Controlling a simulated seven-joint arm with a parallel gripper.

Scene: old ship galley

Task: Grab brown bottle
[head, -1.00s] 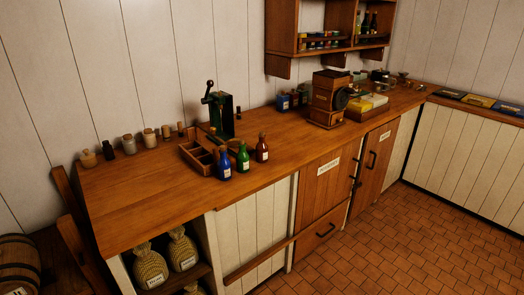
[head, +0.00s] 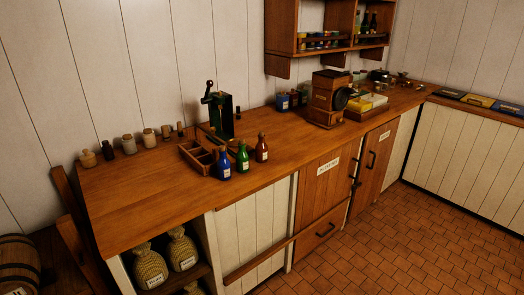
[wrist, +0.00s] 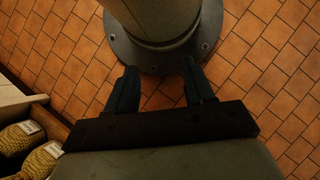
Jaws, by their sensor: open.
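The brown bottle (head: 262,148) stands upright on the wooden counter (head: 140,195) in the head view, with a pale label on its front. It is the rightmost of three bottles, beside the green bottle (head: 243,157) and the blue bottle (head: 224,164). My gripper (wrist: 160,82) shows only in the wrist view. Its two dark fingers are apart with nothing between them, over the tiled floor and my own round base. No bottle shows in the wrist view.
A divided wooden box (head: 192,158) stands just left of the bottles, with a dark green device (head: 220,117) behind it. A wooden grinder (head: 327,98) stands farther right. Woven sacks (wrist: 43,160) sit at lower left in the wrist view.

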